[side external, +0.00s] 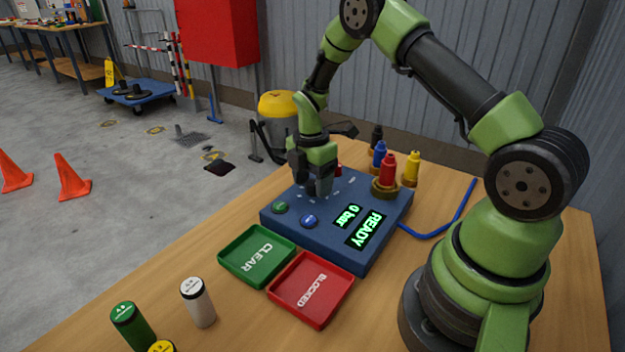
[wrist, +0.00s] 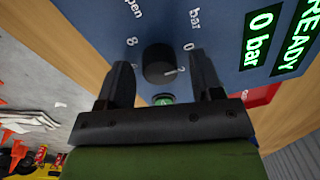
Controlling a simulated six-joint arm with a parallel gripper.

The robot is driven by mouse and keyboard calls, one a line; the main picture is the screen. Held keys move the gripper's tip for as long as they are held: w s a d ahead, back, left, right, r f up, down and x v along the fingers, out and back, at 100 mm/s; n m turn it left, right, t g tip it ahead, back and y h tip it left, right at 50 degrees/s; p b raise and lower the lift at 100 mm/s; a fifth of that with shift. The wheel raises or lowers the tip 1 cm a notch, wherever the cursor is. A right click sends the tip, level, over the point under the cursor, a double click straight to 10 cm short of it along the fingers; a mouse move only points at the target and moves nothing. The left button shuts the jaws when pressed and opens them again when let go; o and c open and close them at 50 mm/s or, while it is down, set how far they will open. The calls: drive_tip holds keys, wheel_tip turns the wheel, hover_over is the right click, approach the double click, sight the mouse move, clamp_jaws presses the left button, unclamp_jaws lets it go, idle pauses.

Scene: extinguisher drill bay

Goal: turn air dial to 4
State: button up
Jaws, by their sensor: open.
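The blue control box (side external: 330,235) stands on the wooden table, its display (side external: 366,230) reading "READY" and "0 bar". The black round air dial (wrist: 158,62) shows in the wrist view, with white marks around it including "0" and "8", and the word "bar". A small white mark shows at its edge; I cannot tell whether it is the pointer or a scale figure. My gripper (wrist: 160,80) is open, with one finger to each side of the dial in the picture; contact is not visible. In the side view my gripper (side external: 318,190) is over the box and hides the dial.
Green (side external: 281,207) and blue (side external: 310,221) buttons sit near the gripper. Coloured-top fittings (side external: 388,172) stand at the box's far right. A green CLEAR tray (side external: 257,255) and red BLOCKED tray (side external: 311,290) lie in front. Small cylinders (side external: 198,303) stand at the table's front left.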

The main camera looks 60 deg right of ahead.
drive_tip(key=c, duration=0.9)
